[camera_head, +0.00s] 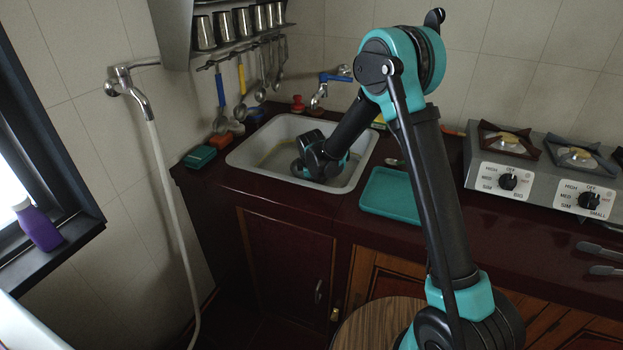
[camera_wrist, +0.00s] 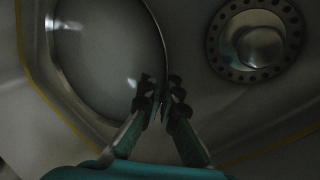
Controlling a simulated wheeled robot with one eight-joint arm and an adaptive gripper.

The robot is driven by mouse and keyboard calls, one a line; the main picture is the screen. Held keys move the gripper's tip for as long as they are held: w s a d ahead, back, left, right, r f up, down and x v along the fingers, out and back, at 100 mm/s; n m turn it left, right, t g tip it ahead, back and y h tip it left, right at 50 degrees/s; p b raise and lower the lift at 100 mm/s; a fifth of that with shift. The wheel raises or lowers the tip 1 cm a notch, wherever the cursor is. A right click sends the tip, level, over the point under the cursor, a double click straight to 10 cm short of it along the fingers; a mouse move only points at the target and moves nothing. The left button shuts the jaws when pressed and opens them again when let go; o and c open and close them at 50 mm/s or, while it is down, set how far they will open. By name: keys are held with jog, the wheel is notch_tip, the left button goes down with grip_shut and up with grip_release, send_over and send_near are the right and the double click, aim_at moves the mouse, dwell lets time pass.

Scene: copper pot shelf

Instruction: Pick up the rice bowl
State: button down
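In the wrist view, a round metal bowl with a shiny rim, which I take as the rice bowl (camera_wrist: 105,55), lies on the sink floor at the left. My gripper (camera_wrist: 163,90) is at the bowl's right edge. Its two fingers are close together, with the rim running between their tips, one inside and one outside, and it looks shut on the rim. The contact itself is dark and partly hidden. In the head view, my gripper (camera_head: 312,165) is low inside the sink (camera_head: 240,158), and my arm hides most of the bowl.
A round drain (camera_wrist: 255,40) is right of the bowl. Sink walls surround my gripper. A teal tray (camera_head: 390,197) stands right of the sink, with a gas stove (camera_head: 540,180) beyond. A tap (camera_head: 320,92) is behind the sink, and utensils (camera_head: 262,80) hang at the back left.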

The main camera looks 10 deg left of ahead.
jog(key=shift+r, duration=0.1)
notch_tip(320, 180, up, 20)
dwell(0.5)
dwell(0.4)
